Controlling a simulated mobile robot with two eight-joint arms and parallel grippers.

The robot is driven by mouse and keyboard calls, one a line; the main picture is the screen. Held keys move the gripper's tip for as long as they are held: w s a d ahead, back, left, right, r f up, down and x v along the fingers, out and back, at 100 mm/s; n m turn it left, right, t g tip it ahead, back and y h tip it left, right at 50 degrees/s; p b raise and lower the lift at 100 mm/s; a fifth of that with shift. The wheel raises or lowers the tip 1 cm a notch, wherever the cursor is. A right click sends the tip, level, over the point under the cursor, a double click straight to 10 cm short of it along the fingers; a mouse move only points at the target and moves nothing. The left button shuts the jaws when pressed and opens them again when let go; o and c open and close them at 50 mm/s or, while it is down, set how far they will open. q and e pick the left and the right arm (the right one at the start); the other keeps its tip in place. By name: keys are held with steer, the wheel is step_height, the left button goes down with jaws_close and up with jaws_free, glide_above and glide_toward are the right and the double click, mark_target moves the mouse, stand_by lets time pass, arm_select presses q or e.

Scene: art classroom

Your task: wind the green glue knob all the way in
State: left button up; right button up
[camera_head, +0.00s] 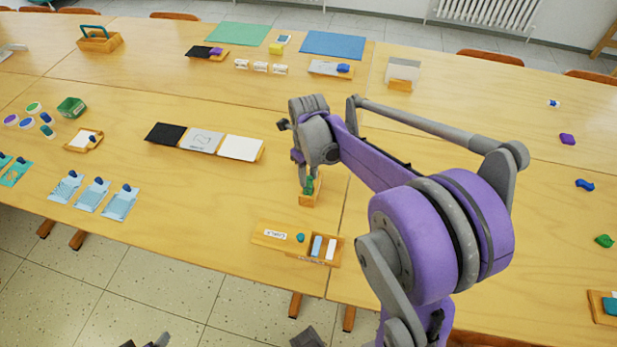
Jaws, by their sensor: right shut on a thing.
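The green glue knob (309,187) stands at a small wooden holder (309,199) near the middle of the table. My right gripper (307,178) reaches down from above and is shut on the green knob. The gripper hides part of the knob, and how far the knob is wound in is too small to tell. Dark grey parts at the bottom edge look like my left gripper (148,342), cut off by the frame; its jaws do not show clearly.
A wooden tray (270,235) with a label and blue and white sticks lies just in front. Black, grey and white tiles (202,140) lie to the left. Blue cards (92,194) are farther left. Table right of the holder is partly hidden by my arm.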

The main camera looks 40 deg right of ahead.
steer(key=n, duration=0.5)
steer(key=shift+n, duration=0.3)
steer(key=n, duration=0.5)
steer(key=shift+n, duration=0.4)
steer(key=o, duration=1.4)
steer(key=shift+o, duration=0.2)
steer(key=m, duration=0.6)
steer(key=shift+b, duration=0.3)
steer(key=m, duration=0.5)
steer(key=shift+m, duration=0.3)
steer(key=shift+c, duration=0.2)
steer(key=c, duration=1.4)
